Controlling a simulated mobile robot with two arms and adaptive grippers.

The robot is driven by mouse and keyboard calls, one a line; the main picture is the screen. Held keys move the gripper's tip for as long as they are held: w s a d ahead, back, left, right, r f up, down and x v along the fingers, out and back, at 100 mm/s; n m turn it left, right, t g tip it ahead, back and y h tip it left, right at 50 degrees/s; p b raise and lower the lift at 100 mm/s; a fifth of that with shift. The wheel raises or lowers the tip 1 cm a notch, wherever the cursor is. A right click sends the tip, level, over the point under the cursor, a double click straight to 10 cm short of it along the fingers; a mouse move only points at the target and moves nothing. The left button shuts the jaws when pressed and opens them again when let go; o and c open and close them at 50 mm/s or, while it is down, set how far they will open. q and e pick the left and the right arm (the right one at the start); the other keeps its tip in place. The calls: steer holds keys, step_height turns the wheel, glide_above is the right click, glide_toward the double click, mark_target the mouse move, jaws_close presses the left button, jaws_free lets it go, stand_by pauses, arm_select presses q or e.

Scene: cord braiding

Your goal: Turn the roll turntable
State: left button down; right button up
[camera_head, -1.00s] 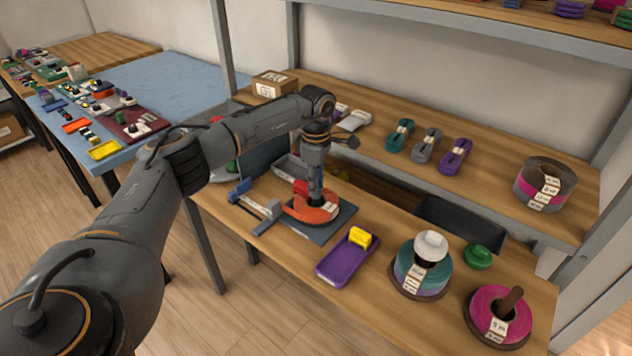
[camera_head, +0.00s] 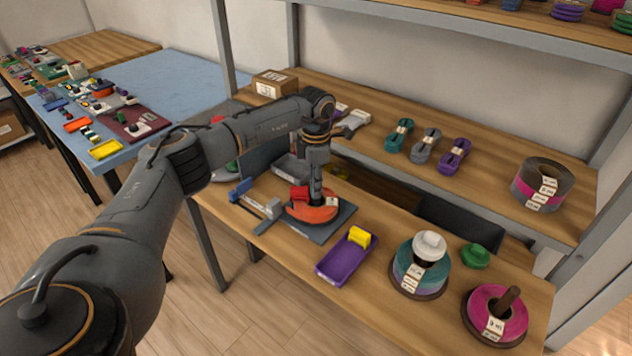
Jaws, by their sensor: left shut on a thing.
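The orange roll turntable (camera_head: 303,215) sits on a dark base plate (camera_head: 338,223) on the wooden bench, with a red block (camera_head: 299,193) at its upper left and a small pale label at its right. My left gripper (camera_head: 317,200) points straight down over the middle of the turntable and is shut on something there. The arm and fingers hide most of the centre, so the held part is hard to make out. My right gripper is not in view.
A blue and grey clamp (camera_head: 257,201) stands left of the base plate. A purple tray (camera_head: 346,258) with a yellow block lies to the right. Beyond it stand a teal spool (camera_head: 420,268) with a white knob and a pink spool (camera_head: 494,312). Cord bundles (camera_head: 425,146) lie on the shelf behind.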

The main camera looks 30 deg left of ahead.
arm_select(q)
steer(key=shift+r+n+p, duration=0.1)
steer(key=shift+n+p, duration=0.75)
steer(key=shift+n, duration=2.55)
steer(key=shift+n+p, duration=0.8)
steer(key=shift+n, duration=2)
steer(key=shift+n, duration=0.6)
steer(key=c, duration=1.1)
jaws_free()
step_height(320, 180, up, 12)
steer(key=shift+f, duration=0.1)
